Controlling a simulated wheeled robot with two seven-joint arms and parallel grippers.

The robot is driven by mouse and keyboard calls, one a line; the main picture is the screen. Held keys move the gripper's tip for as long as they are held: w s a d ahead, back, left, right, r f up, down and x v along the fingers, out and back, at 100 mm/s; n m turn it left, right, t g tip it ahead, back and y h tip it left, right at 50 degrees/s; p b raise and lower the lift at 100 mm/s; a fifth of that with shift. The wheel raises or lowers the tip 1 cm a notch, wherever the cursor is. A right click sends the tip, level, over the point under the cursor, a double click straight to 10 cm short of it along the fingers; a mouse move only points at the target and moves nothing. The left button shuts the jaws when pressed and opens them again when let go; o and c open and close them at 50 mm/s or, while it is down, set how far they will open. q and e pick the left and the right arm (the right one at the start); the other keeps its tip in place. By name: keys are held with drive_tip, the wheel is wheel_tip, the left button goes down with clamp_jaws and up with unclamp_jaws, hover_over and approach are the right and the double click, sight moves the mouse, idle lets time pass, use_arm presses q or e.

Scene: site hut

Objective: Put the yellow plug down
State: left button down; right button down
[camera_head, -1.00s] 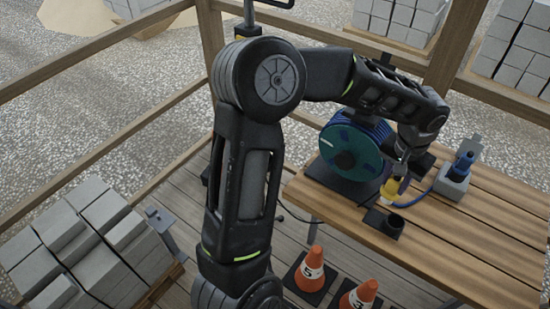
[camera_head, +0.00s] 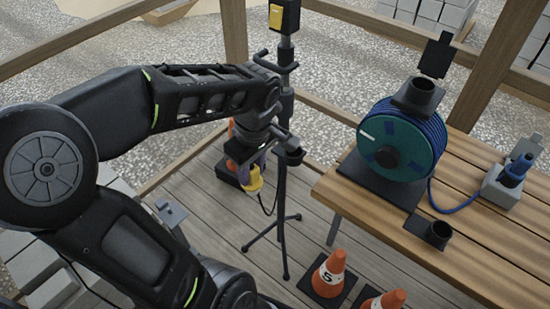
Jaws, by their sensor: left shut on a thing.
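The yellow plug (camera_head: 254,184) is held in my left gripper (camera_head: 253,166), which is shut on it. It hangs above the plank floor, left of the table, beside the dark tripod stand (camera_head: 282,200). A thin dark cable runs down from the plug. The stand carries a small dark cup holder (camera_head: 289,156), close to the right of the gripper. Another empty-looking cup (camera_head: 437,234) sits on the table's front left edge, and one more (camera_head: 419,92) is on top of the cable reel (camera_head: 392,145). My right gripper is not in view.
A grey socket box (camera_head: 499,188) with a blue plug (camera_head: 518,168) stands on the wooden table (camera_head: 480,245). A yellow box (camera_head: 284,17) tops the stand. Orange cones (camera_head: 331,270) stand in front of the table. Grey blocks (camera_head: 60,285) are at lower left.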

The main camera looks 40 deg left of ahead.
use_arm(q)
drive_tip(key=shift+s+a+n, duration=0.25)
drive_tip(key=shift+s+n, duration=0.05)
drive_tip(key=shift+s, duration=0.1)
drive_tip(key=w+p, duration=0.4)
drive_tip(key=w, duration=1.3)
drive_tip(key=shift+a, duration=0.2)
drive_tip(key=shift+w, duration=0.1)
drive_tip(key=f+p, duration=0.1)
drive_tip(key=w+f+p, duration=0.1)
drive_tip(key=f, duration=0.1)
drive_tip(key=shift+f, duration=0.25)
